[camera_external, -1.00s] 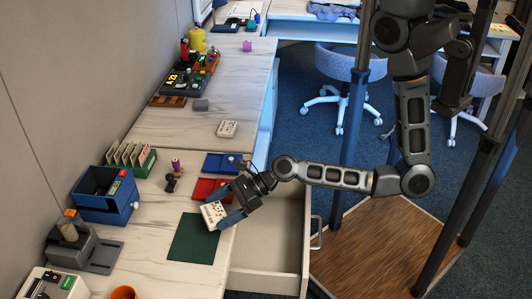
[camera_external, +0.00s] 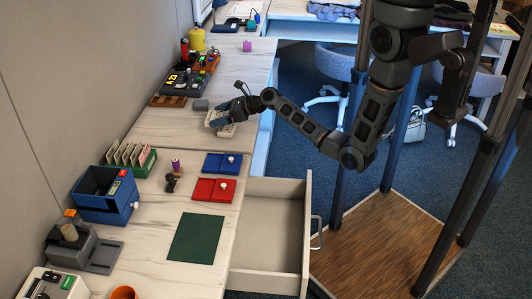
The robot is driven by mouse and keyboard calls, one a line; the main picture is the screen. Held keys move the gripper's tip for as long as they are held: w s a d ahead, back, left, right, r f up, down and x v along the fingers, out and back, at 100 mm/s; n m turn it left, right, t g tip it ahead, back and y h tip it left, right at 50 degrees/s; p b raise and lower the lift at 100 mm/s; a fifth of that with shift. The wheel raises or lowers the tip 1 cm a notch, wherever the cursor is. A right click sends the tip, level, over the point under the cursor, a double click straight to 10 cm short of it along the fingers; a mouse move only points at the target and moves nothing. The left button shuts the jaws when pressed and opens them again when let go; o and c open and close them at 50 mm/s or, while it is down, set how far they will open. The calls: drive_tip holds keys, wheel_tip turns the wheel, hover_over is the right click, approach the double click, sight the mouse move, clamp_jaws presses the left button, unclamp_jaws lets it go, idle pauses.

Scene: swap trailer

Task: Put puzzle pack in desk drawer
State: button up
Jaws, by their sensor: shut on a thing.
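The desk drawer (camera_external: 304,240) is pulled open at the right side of the desk. The part of its inside that shows looks empty; the part under the desktop is hidden. My gripper (camera_external: 216,120) is over the far part of the desk, shut on a small white pack (camera_external: 212,122). The gripper partly covers the pack, so its markings are hard to read. White also shows just below the gripper; I cannot tell whether this is the same pack or a second one.
A bare dark green mat (camera_external: 195,238) lies on the near desktop. Red (camera_external: 213,190) and blue (camera_external: 222,163) trays lie beyond it. A blue bin (camera_external: 104,198), a card rack (camera_external: 131,158) and a grey device (camera_external: 86,252) stand along the left.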

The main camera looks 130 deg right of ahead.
drive_tip(key=s+d+b, duration=0.2)
drive_tip(key=s+d, duration=0.4)
drive_tip(key=s+d+b, duration=0.2)
drive_tip(key=s+d, duration=0.5)
drive_tip(key=shift+s+r+b, duration=0.15)
drive_tip(key=shift+s+b, duration=0.1)
drive_tip(key=shift+b, duration=0.05)
drive_tip(key=shift+m+g+h, duration=0.3)
drive_tip(key=s+d+r+b, duration=0.1)
drive_tip(key=s, duration=0.1)
drive_tip(key=s+d+r+b, duration=0.1)
drive_tip(key=s+d, duration=0.1)
drive_tip(key=s+d+r+b, duration=0.1)
drive_tip(key=s+d, duration=0.1)
drive_tip(key=s, duration=0.1)
drive_tip(key=shift+d+r, duration=0.15)
drive_tip(key=shift+d, duration=0.05)
drive_tip(key=s+d+r+b, duration=0.2)
drive_tip(key=s+d+r, duration=0.1)
drive_tip(key=s+r, duration=0.1)
drive_tip(key=b, duration=0.2)
hover_over(219, 96)
wheel_tip(219, 96, down, 7)
drive_tip(key=shift+d+f, duration=0.1)
drive_tip(key=shift+d, duration=0.05)
drive_tip(key=shift+f+b, duration=0.4)
drive_tip(key=shift+f, duration=1.55)
drive_tip(key=o, duration=0.7)
drive_tip(key=shift+f, duration=0.1)
